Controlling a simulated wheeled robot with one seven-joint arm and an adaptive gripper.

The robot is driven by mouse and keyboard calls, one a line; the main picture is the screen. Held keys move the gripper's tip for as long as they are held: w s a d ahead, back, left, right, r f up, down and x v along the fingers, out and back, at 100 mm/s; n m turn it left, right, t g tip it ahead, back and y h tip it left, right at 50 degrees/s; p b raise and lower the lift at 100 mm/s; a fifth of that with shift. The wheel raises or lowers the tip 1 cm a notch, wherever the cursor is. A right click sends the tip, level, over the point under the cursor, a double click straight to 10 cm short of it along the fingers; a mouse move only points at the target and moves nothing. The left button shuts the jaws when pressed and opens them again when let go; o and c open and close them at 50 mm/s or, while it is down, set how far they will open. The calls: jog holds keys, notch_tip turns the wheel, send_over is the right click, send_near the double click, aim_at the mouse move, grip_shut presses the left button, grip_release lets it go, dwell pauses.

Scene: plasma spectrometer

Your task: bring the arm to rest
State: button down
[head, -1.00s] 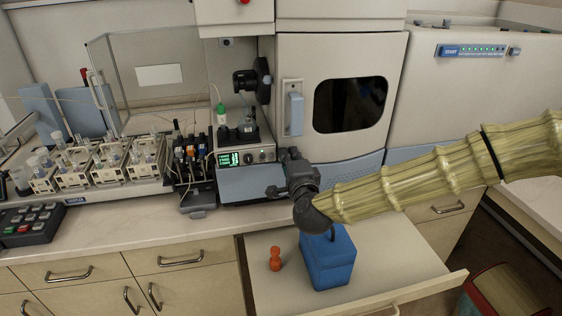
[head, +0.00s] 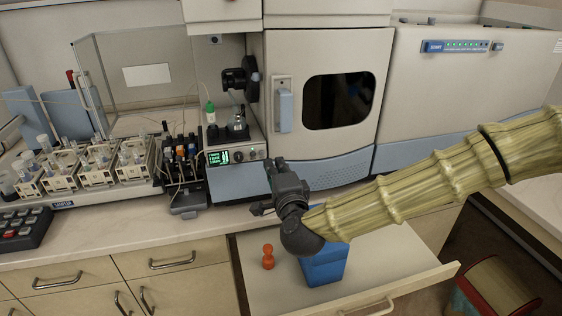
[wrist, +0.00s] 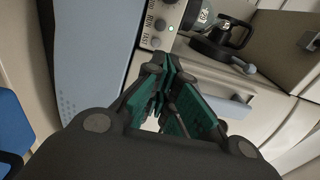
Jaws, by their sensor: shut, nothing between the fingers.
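My gripper (head: 260,209) is at the end of my arm, in front of the spectrometer's lower front and above the edge of the open drawer. It points left in the head view. In the wrist view my gripper's green-lined fingers (wrist: 161,70) come together at the tips with nothing held between them. The arm's sleeve is pale yellow-green and comes in from the right. It partly hides a blue box (head: 325,268) in the drawer.
The open drawer (head: 385,255) holds the blue box and an orange peg-shaped piece (head: 268,257). The spectrometer (head: 335,95) stands behind, with a small control unit (head: 235,155) and sample racks (head: 95,168) to the left. A red-rimmed bin (head: 490,290) is at lower right.

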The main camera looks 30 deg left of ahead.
jog(key=s+b, duration=0.1)
jog(key=s, duration=0.5)
jog(key=shift+s+d, duration=0.15)
jog(key=shift+s, duration=0.05)
